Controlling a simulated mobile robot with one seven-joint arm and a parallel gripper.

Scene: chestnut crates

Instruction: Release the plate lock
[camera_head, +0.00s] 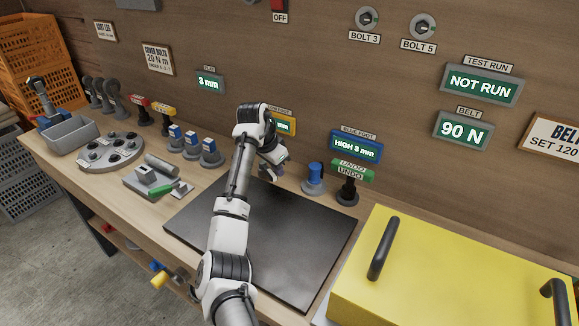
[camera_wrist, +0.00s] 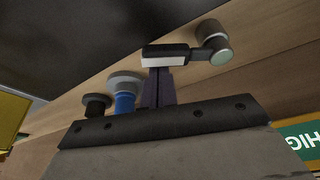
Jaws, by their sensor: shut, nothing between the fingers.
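The dark flat plate (camera_head: 285,230) lies on the bench, and its edge fills the upper left of the wrist view (camera_wrist: 85,35). A small lever (camera_wrist: 190,54) with a round metal hub and a black-and-white bar stands by the plate edge; it looks like the plate lock. My gripper (camera_head: 272,173) is over the plate's back edge, partly hidden by my arm. In the wrist view its dark fingers (camera_wrist: 158,88) are shut and empty. Their tips appear close to the bar; I cannot tell whether they touch it. The lock is not clearly visible in the head view.
A yellow cover with black handles (camera_head: 445,275) is at the right. A green-handled tool (camera_head: 165,189) and a round tray (camera_head: 111,152) are at the left.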

